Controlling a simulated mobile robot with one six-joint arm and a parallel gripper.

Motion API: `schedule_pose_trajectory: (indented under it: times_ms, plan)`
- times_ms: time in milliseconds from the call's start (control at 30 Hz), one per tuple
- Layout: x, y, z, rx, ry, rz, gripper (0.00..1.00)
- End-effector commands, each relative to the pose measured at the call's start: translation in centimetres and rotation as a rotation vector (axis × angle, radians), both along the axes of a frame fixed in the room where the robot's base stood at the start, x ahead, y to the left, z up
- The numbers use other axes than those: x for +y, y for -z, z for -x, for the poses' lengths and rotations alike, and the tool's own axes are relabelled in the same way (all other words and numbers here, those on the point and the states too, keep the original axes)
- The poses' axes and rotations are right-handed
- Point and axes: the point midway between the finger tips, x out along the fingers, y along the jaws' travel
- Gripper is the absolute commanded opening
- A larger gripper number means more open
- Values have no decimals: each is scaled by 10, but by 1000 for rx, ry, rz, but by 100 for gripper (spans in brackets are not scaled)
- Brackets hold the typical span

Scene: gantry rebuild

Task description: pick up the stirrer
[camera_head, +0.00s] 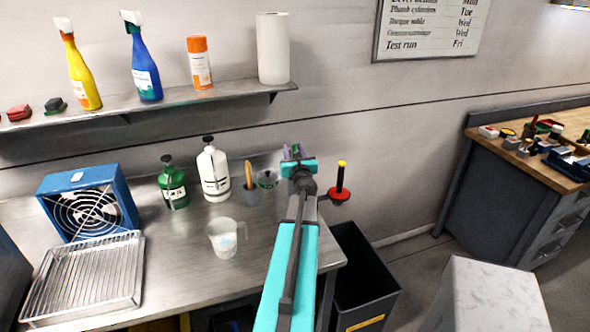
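A brown wooden stick, which looks like the stirrer (249,172), stands upright in a small grey cup (251,194) on the steel bench. Its lower part is hidden inside the cup. My gripper (293,152) is at the end of my teal arm, to the right of the stick and higher in the picture. It is apart from the stick in the picture. Its fingers are small and seen from behind, so I cannot tell whether they are open or whether anything is between them.
A clear measuring jug (223,238), a white bottle (214,172) and a green bottle (173,186) stand left of the cup. A wire tray (84,278) and blue fan box (88,203) fill the bench's left. A black bin (362,280) stands beyond its right edge.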

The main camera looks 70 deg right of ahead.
Motion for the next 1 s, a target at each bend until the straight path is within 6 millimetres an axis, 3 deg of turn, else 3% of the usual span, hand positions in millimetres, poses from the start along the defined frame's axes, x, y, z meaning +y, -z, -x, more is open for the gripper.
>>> schedule_pose_trajectory:
  times_ms: [467,667,1000]
  plan:
    - [0,0,0,-1,0,-1,34]
    - [0,0,0,-1,0,-1,0]
    - [0,-1,0,-1,0,-1,0]
